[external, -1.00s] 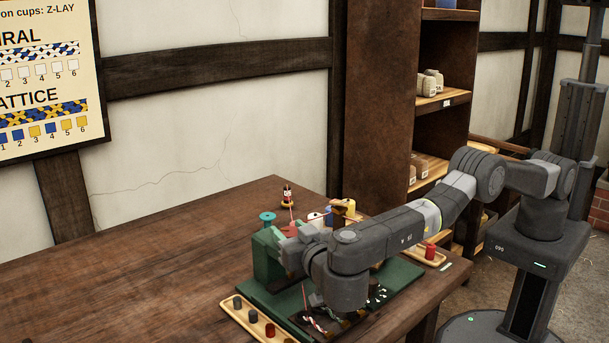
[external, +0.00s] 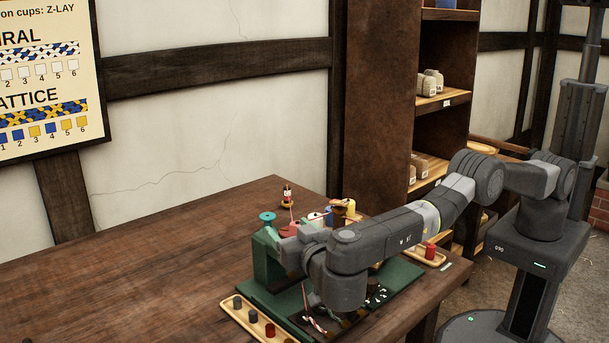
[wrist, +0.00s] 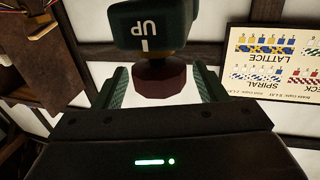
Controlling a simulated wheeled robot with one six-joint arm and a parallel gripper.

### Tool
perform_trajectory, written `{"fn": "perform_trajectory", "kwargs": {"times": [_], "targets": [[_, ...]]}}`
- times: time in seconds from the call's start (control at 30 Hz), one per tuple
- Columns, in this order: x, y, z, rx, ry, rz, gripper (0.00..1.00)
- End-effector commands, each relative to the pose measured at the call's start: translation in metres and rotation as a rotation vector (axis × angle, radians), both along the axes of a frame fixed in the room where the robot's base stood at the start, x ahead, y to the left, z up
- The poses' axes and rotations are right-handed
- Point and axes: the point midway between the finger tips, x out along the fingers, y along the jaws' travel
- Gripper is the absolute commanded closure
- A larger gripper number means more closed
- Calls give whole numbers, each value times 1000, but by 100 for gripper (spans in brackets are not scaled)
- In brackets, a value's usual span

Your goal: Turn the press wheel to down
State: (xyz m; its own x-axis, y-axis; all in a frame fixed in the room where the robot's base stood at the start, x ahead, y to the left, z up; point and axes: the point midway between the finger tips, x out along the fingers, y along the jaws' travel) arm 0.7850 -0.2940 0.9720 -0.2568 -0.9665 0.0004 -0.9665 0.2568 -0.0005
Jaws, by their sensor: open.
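In the wrist view a dark green block (wrist: 147,24) carries a white mark and the word UP, upside down. Below it is a dark red round part (wrist: 160,82), perhaps the press wheel or its hub; I cannot tell. My gripper (wrist: 163,74) is open, its green-padded fingers to the left and right of the red part, with no clear contact. In the external view the green press frame (external: 263,262) stands on the table with a teal spool-shaped piece (external: 267,216) on top. My arm hides my fingers and part of the press there.
A tray (external: 247,322) with several small cups lies at the front of the wooden table (external: 130,270). Another tray (external: 428,256) with a red cup (external: 431,249) is at the right. Small figures stand behind the press.

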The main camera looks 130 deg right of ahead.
Motion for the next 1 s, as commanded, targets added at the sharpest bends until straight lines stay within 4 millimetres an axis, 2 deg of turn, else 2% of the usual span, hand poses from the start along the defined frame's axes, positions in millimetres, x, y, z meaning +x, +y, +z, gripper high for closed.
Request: {"fn": "perform_trajectory", "kwargs": {"times": [0.17, 0.27, 0.5, 0.6, 0.73, 1.0], "targets": [[4, 13, -2, 0, -1, 3, 35], [8, 28, -2, 0, 0, 2, 35], [8, 28, 54, -1, -4, 0, 35], [8, 28, 64, 0, 0, 0, 35], [8, 28, 71, 0, 0, 0, 35], [7, 28, 70, 0, 0, 0, 35]]}}
